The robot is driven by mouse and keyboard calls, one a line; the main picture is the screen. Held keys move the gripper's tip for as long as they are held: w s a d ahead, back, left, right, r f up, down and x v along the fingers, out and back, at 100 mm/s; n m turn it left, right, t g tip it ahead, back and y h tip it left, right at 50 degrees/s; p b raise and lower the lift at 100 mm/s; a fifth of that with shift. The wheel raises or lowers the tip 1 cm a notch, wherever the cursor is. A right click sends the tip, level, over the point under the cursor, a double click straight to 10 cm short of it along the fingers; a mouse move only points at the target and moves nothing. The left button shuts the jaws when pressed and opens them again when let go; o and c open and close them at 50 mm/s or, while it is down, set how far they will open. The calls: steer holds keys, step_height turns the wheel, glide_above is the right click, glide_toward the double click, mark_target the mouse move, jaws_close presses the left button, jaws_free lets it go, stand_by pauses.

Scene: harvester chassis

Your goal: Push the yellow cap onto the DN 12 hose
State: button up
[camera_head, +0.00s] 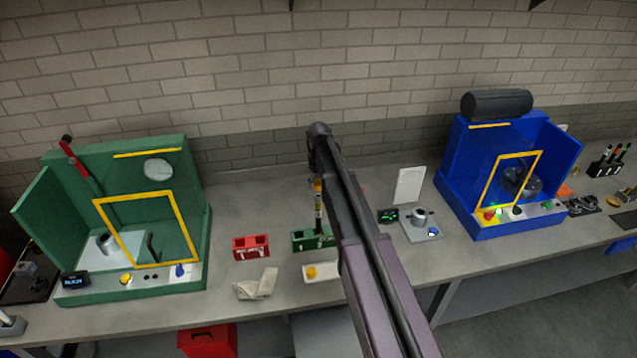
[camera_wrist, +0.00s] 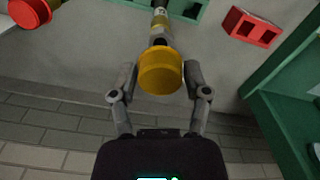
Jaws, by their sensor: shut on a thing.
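My gripper (camera_wrist: 160,78) is shut on a yellow cap (camera_wrist: 160,74), with one finger on each side of it. A dark hose with light and yellow bands and a partly readable label (camera_wrist: 159,22) runs in line with the cap, which covers its near end from this view. I cannot tell whether the cap is seated on the hose or just above it. In the head view the hose (camera_head: 319,218) stands upright in a green block (camera_head: 301,239). My arm hides most of the gripper there.
A red block (camera_head: 251,246) stands left of the green one. A white tray (camera_head: 329,277) with a yellow piece and a cloth (camera_head: 257,285) lie in front. A red-capped item (camera_wrist: 30,12) shows in the wrist view's corner. Green (camera_head: 187,221) and blue (camera_head: 462,180) machines flank the space.

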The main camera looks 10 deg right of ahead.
mark_target(319, 196)
steer(key=shift+f+b, duration=1.1)
steer(key=shift+f, duration=0.3)
steer(key=shift+f+b, duration=1.5)
steer(key=shift+r, duration=0.1)
steer(key=o, duration=0.7)
steer(key=shift+o, duration=0.2)
steer(key=shift+r+p, duration=0.2)
steer(key=shift+p, duration=0.1)
